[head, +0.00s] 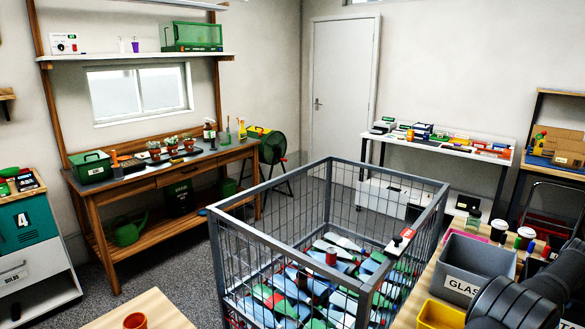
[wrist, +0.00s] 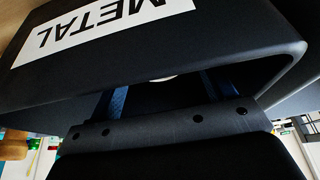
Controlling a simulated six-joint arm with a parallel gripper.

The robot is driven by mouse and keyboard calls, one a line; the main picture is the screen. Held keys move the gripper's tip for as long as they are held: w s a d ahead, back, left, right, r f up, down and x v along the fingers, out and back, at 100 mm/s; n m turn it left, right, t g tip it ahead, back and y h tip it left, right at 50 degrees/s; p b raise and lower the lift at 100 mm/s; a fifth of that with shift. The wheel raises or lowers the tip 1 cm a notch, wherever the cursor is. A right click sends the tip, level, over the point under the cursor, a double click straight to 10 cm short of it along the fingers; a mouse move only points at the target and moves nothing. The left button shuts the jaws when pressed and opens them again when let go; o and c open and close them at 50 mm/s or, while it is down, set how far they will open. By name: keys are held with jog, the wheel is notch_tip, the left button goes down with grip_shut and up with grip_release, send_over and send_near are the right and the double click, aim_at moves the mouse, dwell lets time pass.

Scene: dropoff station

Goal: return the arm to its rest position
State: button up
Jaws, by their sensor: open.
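My gripper (wrist: 163,90) shows in the wrist view as two blue-edged fingers, set apart, reaching from the dark gripper body toward a dark bin (wrist: 225,50). The bin carries a white label reading METAL, which appears upside down. The fingers are at the bin's rim; whether they are inside it or in front of it I cannot tell. A small pale patch shows between the fingers, too little of it to name. In the head view my dark arm (head: 515,303) is at the lower right, and the gripper cannot be made out there.
A grey bin (head: 476,268) labelled GLAS… and a yellow bin (head: 440,314) stand on the wooden table beside my arm, with several jars behind. A wire cage (head: 262,240) filled with bottles stands left of it.

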jog(key=shift+f, duration=0.85)
jog(key=v, duration=1.2)
jog(key=x, duration=1.2)
jog(key=shift+f, duration=0.2)
jog(key=shift+r, duration=0.15)
notch_tip(320, 180, up, 12)
jog(key=w+a, duration=0.2)
jog(key=w+a+r+n, duration=0.1)
jog(key=w+a+r, duration=0.2)
jog(key=w+a, duration=0.85)
jog(key=w+a+r, duration=0.4)
jog(key=w+a, duration=0.6)
jog(key=a, duration=0.2)
jog(key=w+a+r+n+y, duration=0.1)
jog(key=w+a, duration=0.4)
jog(key=a, duration=1)
jog(key=w+a+r+n+t, duration=0.1)
jog(key=w+a+n, duration=0.2)
jog(key=a, duration=1.2)
jog(key=w, duration=0.3)
jog(key=shift+n+y, duration=0.3)
jog(key=shift+y, duration=0.1)
